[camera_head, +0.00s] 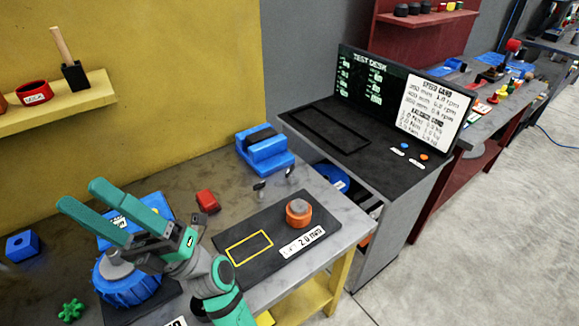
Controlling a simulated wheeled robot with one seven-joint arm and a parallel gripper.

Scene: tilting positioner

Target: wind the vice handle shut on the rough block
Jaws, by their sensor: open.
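A blue vice-like fixture (265,158) stands at the back of the bench, right of centre. A dark block (262,134) shows between its raised sides; whether it is the rough block, and whether the jaws touch it, I cannot tell. Small dark and metal pieces (259,187) show just in front of the fixture; they may belong to its handle, but are too small to be sure. My gripper (80,194) is at the left, its two teal fingers spread apart and pointing up-left, with nothing between them. It is well away from the fixture.
A blue round positioner (130,284) lies below my gripper, partly hidden by it. A red block (207,201) sits mid-bench. A dark mat (240,270) carries an orange-and-grey round part (298,212). A black test desk (340,135) adjoins the bench's right.

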